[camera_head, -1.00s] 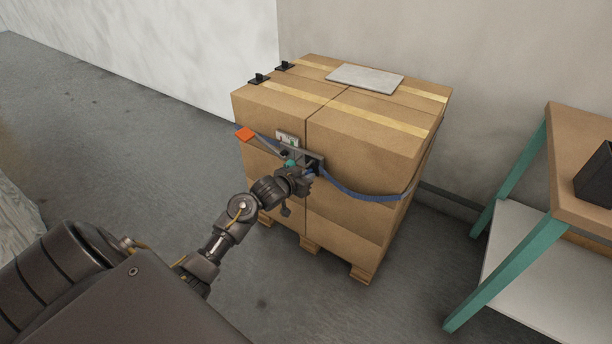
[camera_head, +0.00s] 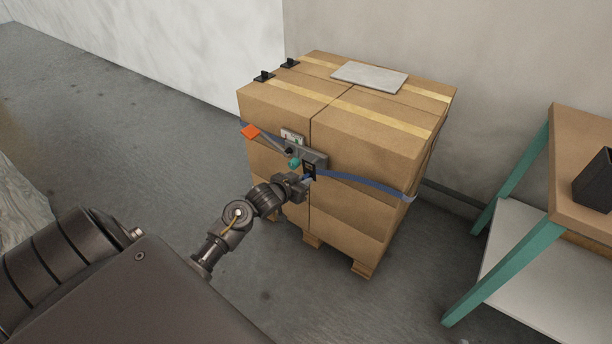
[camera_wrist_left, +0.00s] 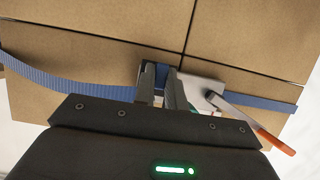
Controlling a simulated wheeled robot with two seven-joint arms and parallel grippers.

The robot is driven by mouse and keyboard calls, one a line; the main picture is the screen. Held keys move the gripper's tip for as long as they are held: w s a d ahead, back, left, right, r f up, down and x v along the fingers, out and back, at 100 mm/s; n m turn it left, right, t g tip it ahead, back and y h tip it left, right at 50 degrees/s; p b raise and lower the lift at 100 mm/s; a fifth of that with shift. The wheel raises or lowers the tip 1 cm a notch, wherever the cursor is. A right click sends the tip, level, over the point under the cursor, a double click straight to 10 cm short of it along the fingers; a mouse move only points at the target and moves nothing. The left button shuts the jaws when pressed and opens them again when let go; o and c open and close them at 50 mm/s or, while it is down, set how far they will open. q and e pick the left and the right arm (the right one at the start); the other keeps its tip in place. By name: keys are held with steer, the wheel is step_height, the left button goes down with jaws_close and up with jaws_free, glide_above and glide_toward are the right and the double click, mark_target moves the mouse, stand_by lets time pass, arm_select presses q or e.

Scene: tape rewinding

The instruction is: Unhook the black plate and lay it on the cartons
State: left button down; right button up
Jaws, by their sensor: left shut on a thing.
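The black plate (camera_head: 309,169) is at the end of the blue strap (camera_head: 365,185), in front of the cartons (camera_head: 370,140). My left gripper (camera_head: 303,180) is shut on it, close to the cartons' front face. In the left wrist view the gripper (camera_wrist_left: 160,80) has blue strap (camera_wrist_left: 162,74) showing between its fingers; the plate itself is mostly hidden there. Just behind and above is the grey tensioner (camera_head: 314,158) with a teal knob (camera_head: 294,163) and an orange-ended handle (camera_head: 250,131). I cannot tell whether plate and tensioner touch. My right gripper is out of view.
On the carton tops lie a pale grey panel (camera_head: 370,76) and two small black pieces (camera_head: 264,76), with free cardboard between them. A table with teal legs (camera_head: 500,271) stands at the right, a black box (camera_head: 595,180) on it. The floor at left is clear.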

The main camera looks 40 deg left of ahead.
arm_select(q)
steer(key=shift+s+p, duration=0.95)
steer(key=shift+s, duration=0.6)
steer(key=s+r+p, duration=0.6)
steer(key=r+p, duration=0.4)
steer(key=p, duration=0.3)
steer(key=shift+d, duration=0.1)
steer(key=shift+r+p, duration=0.15)
steer(key=shift+p, duration=0.15)
step_height(320, 180, up, 14)
steer(key=p, duration=1.5)
